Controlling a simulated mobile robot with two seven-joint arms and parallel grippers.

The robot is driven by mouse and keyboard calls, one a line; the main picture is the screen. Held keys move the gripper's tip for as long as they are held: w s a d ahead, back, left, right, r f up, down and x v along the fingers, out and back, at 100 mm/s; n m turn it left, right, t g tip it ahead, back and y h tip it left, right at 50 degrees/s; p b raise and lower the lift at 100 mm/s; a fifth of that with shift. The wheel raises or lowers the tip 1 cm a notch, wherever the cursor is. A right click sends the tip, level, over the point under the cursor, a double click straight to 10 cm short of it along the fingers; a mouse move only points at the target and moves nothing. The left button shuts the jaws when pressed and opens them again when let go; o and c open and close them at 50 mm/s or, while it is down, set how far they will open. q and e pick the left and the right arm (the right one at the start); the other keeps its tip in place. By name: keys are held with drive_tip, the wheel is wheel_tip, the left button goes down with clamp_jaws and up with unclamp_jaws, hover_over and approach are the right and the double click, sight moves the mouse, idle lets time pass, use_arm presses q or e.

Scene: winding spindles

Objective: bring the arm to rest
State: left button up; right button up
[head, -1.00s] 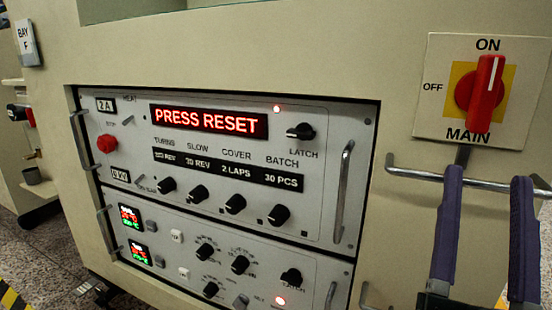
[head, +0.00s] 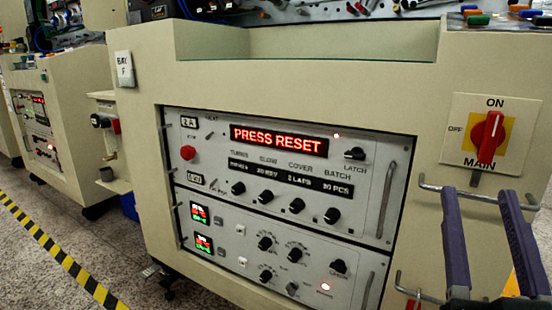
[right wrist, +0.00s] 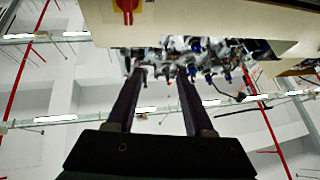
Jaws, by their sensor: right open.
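My right gripper (head: 479,196) is at the lower right of the head view, its two dark purple fingers spread with nothing between them. Its fingertips appear just below the main switch plate, in front of a metal rail (head: 455,192). The red main switch (head: 488,131) has its handle upright, toward ON. In the right wrist view the open fingers (right wrist: 161,72) point toward blurred machinery, and the red switch (right wrist: 127,5) shows at the top edge. My left gripper is not in view.
The control panel (head: 345,195) reads PRESS RESET, with several black knobs and a red button (head: 188,152). The cream machine cabinet (head: 420,130) fills the right side. Yellow-black floor tape (head: 60,255) runs at left, with speckled floor around it. Another machine (head: 45,130) stands behind.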

drive_tip(key=a+r+n+g+y+p, duration=0.2)
drive_tip(key=r+g+y+p, duration=0.3)
drive_tip(key=p, duration=0.5)
drive_tip(key=a+r+n+g+y+p, duration=0.2)
drive_tip(key=r+n+g+y+p, duration=0.1)
drive_tip(key=r+p, duration=0.55)
drive_tip(key=s+d+r+g+p, duration=0.2)
drive_tip(key=s+r+g+p, duration=1.15)
drive_tip(key=s+p, duration=0.8)
wheel_tip(320, 180, up, 37)
drive_tip(key=w+t+p, duration=0.1)
drive_tip(key=w+p, duration=0.1)
drive_tip(key=p, duration=3.5)
drive_tip(key=shift+t+h, duration=0.3)
drive_tip(key=shift+t, duration=0.05)
drive_tip(key=shift+d, duration=0.1)
drive_tip(key=shift+s+m, duration=0.15)
drive_tip(key=shift+m, duration=0.15)
